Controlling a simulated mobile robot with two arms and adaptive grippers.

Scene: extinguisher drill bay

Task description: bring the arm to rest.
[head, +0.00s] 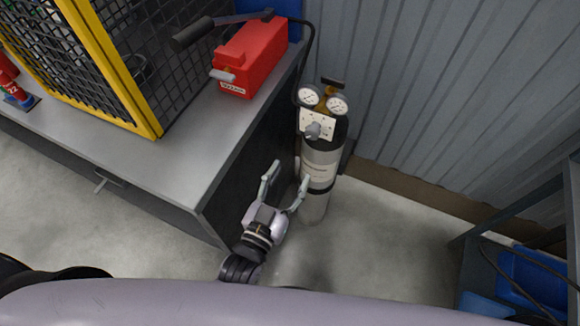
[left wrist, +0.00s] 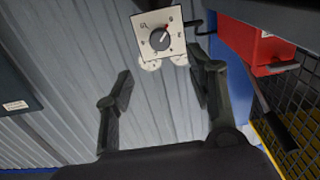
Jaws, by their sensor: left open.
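My left gripper (head: 286,176) is open and empty, its two fingers spread, in front of the grey gas cylinder (head: 316,205). In the head view one fingertip overlaps the cylinder's edge; I cannot tell whether they touch. In the left wrist view the open fingers (left wrist: 162,85) stand apart with the wall between them. Beyond them shows a pale control panel (left wrist: 149,23) with a dark knob. The panel (head: 318,125) also shows in the head view, at the cylinder's top below two round gauges. My right gripper is not in view.
A grey bench (head: 180,185) stands left of the gripper, its corner close to my wrist. It bears a red pump box (head: 262,50) with a lever and a yellow-framed mesh cage (head: 112,68). A shelf with blue bins (head: 535,280) is at right. Bare floor (head: 390,235) lies between.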

